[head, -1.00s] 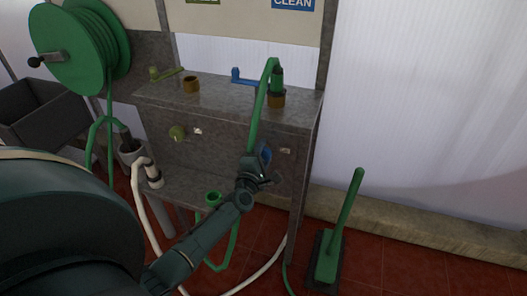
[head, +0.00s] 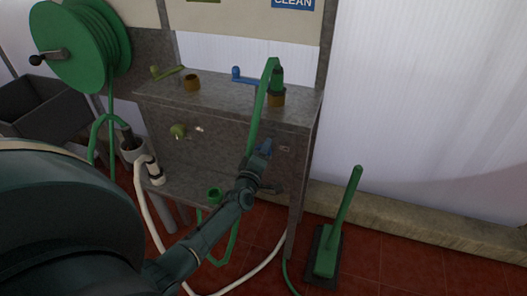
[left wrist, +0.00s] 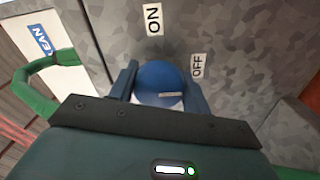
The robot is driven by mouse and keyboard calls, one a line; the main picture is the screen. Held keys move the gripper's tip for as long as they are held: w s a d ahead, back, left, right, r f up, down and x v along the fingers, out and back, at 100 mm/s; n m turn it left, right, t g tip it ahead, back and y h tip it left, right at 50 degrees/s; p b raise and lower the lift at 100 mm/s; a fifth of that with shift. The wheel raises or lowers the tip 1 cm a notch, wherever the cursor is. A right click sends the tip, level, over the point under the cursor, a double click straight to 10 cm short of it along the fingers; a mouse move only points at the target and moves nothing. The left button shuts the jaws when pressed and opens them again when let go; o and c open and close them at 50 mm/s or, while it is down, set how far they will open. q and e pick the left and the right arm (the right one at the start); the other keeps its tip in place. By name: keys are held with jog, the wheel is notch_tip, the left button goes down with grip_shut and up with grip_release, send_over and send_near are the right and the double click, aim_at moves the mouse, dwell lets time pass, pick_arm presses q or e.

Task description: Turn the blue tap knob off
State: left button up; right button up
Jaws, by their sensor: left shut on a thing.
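The blue tap knob (head: 266,146) is on the front panel of the grey metal stand. It also shows in the left wrist view (left wrist: 157,78), with a small pale mark on its lower right. The ON label (left wrist: 153,19) is above the knob and the OFF label (left wrist: 197,66) is at its upper right. My left gripper (head: 260,155) is shut on the knob, one finger on each side. The gripper hides part of the knob in the head view. My right gripper is not in view.
A green hose (head: 258,115) hangs from the stand top close by my left gripper. A blue spout (head: 238,74) is on the stand (head: 215,97). An olive knob (head: 178,131) is left on the panel. A green-handled tool (head: 345,215) stands at right.

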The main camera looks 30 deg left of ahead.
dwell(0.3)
pick_arm(q)
jog(key=o, duration=1)
jog(key=shift+c, duration=0.2)
jog(key=p+v, duration=0.1)
jog(key=v, duration=1.2)
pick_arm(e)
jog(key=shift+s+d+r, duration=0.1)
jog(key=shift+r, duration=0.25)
pick_arm(q)
jog(key=shift+d+r, duration=0.1)
jog(key=s+d+r+m+g+h+p, duration=0.3)
jog(key=s+d+m+g+h+p, duration=0.4)
jog(key=s+d+m, duration=0.8)
jog(key=d+m, duration=0.3)
jog(key=m, duration=0.1)
jog(key=shift+r+m+p, duration=0.2)
jog(key=shift+m+p, duration=0.2)
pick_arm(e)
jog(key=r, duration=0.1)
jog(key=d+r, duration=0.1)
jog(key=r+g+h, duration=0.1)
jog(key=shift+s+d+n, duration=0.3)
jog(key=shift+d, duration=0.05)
